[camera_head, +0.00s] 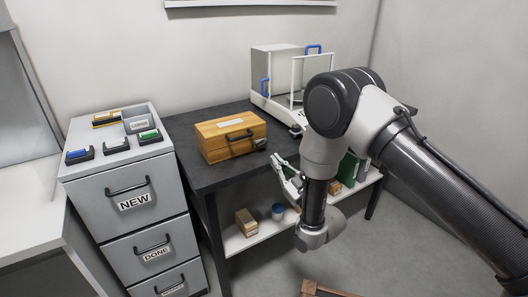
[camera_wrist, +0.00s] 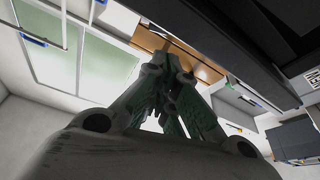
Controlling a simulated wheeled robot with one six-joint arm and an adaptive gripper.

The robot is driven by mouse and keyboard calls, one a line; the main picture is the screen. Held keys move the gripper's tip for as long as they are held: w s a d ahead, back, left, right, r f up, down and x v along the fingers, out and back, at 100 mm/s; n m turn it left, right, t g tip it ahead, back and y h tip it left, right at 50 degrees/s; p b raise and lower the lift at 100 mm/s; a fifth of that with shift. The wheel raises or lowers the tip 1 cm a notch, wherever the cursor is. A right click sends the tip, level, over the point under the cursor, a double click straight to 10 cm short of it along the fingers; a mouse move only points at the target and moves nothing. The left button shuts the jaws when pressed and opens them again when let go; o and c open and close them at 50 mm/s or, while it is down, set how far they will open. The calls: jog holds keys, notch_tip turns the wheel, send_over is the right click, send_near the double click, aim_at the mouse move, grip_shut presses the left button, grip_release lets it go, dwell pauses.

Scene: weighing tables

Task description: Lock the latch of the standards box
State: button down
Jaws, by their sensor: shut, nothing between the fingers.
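The standards box (camera_head: 222,141) is a wooden box with a white label and a dark front handle. It stands with its lid down on the dark table. A small grey piece, which looks like the latch (camera_head: 260,143), is at the right end of its front; its exact position is too small to tell. My gripper (camera_head: 280,164) is shut and empty, just right of and in front of the box, apart from it in the head view. In the wrist view my gripper (camera_wrist: 172,62) shows shut fingertips overlapping the orange-brown box (camera_wrist: 147,40), hiding part of it.
A balance with a glass draft shield (camera_head: 275,72) stands behind and right of the box. A grey drawer cabinet (camera_head: 112,183) is at the left. The lower shelf (camera_head: 236,242) holds a small wooden block (camera_head: 246,222) and a blue-topped jar (camera_head: 278,211). Dark table surface (camera_head: 205,177) is bare before the box.

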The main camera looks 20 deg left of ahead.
aim_at(261, 144)
jog(key=x, duration=1)
jog(key=shift+f, duration=0.1)
